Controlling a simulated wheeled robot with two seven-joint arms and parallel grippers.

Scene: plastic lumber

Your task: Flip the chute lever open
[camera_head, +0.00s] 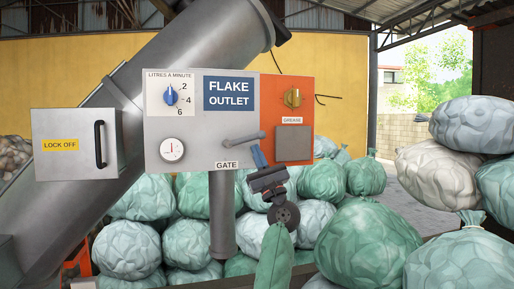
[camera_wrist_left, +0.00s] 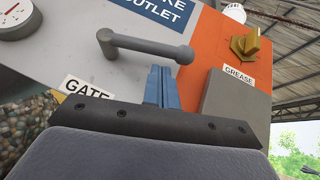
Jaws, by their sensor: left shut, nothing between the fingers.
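The chute lever, a grey bar handle (camera_head: 243,138), sits on the grey flake outlet panel (camera_head: 205,145) above the GATE label (camera_head: 227,165). It points right and slightly up from its pivot. My left gripper (camera_head: 259,158), with blue fingers, is shut and empty just below the lever's right end. In the left wrist view the lever (camera_wrist_left: 150,47) runs right from its knobbed end, above and behind the shut fingers (camera_wrist_left: 161,87). I cannot tell whether the fingers touch it. My right gripper is not in view.
An orange panel with a yellow knob (camera_head: 292,97) and a grey GREASE cover (camera_head: 294,143) adjoins on the right. A blue dial (camera_head: 171,95) and a gauge (camera_head: 172,149) are on the left. A LOCK OFF box (camera_head: 75,143) stands further left. Stuffed bags (camera_head: 368,243) lie below and right.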

